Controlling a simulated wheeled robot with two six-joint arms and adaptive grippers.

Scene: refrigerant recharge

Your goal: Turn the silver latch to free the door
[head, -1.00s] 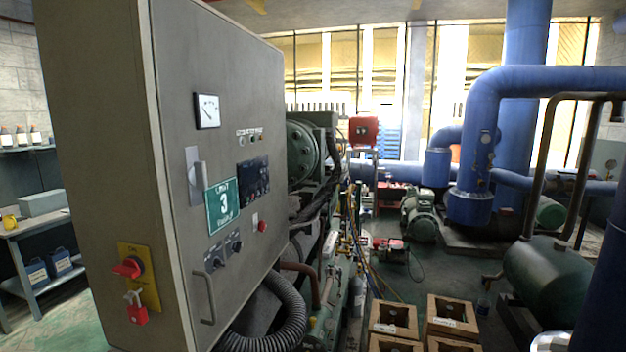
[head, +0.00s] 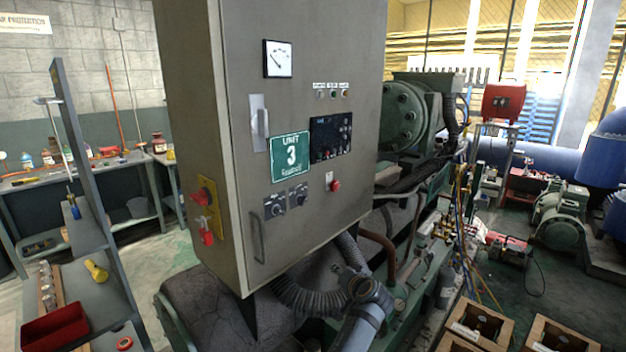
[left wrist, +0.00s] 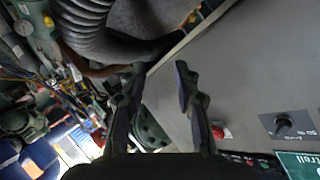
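The grey cabinet door (head: 300,185) is closed in the head view. The silver latch (head: 258,123), a long upright handle on a light plate, is on the door's left side, left of the green Unit 3 sign (head: 291,157). The latch is out of the left wrist view. My left gripper (left wrist: 160,68) is open and empty in that view. Its fingers are apart over the lower door edge, near the red button (left wrist: 217,132). One of my arms shows at the bottom of the head view, its fingers unclear. My right gripper is not identifiable.
A grey corrugated hose (head: 310,299) curves below the cabinet. A red rotary switch and red padlock (head: 206,237) are on its left side. A curved door handle (head: 257,238) is below the latch. Shelving (head: 90,275) with tools stands left; wooden crates (head: 475,325) are bottom right.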

